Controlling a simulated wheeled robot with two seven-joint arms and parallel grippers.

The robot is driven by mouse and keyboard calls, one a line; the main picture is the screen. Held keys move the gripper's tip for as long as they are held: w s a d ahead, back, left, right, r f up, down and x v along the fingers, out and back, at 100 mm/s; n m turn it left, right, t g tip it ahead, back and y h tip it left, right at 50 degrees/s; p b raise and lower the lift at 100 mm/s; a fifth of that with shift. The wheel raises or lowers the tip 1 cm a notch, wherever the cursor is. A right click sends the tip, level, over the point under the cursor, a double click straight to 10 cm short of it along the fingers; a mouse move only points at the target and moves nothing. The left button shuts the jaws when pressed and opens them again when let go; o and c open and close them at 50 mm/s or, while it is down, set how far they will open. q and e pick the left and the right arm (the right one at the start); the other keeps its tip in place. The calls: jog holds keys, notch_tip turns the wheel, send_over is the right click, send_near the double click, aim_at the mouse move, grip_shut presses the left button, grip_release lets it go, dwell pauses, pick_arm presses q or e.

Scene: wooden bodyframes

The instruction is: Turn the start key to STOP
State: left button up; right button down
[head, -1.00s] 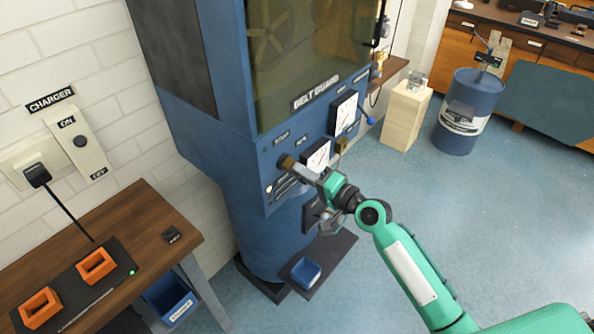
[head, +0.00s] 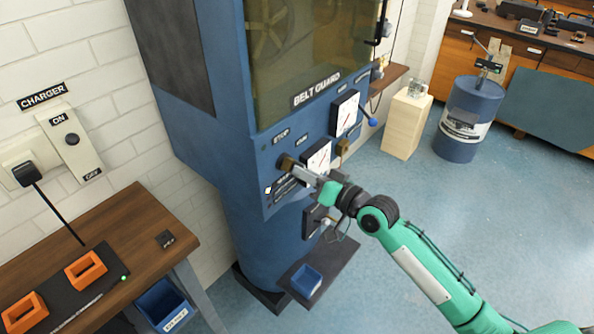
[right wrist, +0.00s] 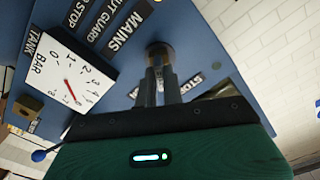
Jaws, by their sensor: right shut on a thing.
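The start key (head: 284,160) is a small brownish knob on the front of the blue machine (head: 232,168), below the STOP label (head: 281,135). My right gripper (head: 294,168) reaches it from the right and is shut on it. My left gripper is not in view.
A dial gauge (head: 317,158) sits just right of the key, with another gauge (head: 346,113) above right. A small blue bin (head: 306,281) rests on the low shelf. A wooden bench (head: 125,235) stands left, a blue drum (head: 467,115) back right. The floor at right is clear.

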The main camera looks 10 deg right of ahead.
jog(key=n+b, duration=0.2)
jog(key=n, duration=0.6)
jog(key=c, duration=1.5)
grip_release()
jog(key=shift+o, duration=0.2)
